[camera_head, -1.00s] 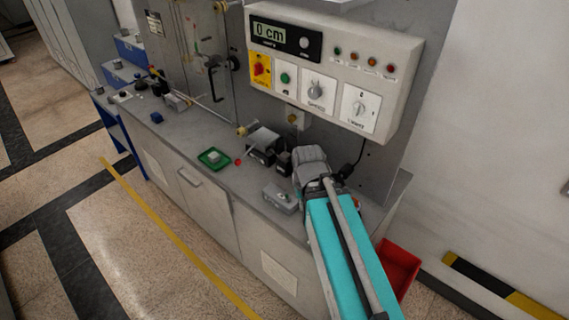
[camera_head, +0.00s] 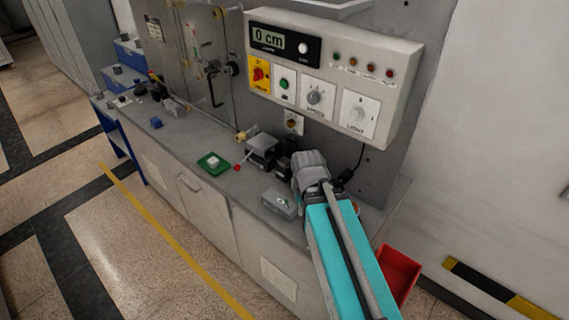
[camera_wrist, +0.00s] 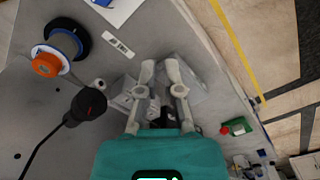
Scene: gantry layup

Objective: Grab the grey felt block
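A small pale grey block (camera_head: 212,161) lies in a green tray (camera_head: 203,168) on the bench, left of my arm in the head view. I take it for the felt block, though its texture is too small to tell. The green tray also shows at the right of the wrist view (camera_wrist: 246,127); the block is hard to make out there. My gripper (camera_wrist: 160,66) has a gap between its fingertips and nothing visibly held. It is over the bench's right part, apart from the tray.
A grey box (camera_head: 280,204) and a dark-based device (camera_head: 262,150) stand between the tray and my arm. A control panel (camera_head: 335,80) overhangs the bench's back. A red bin (camera_head: 399,270) is at right. An orange-and-blue spool (camera_wrist: 62,45) shows in the wrist view.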

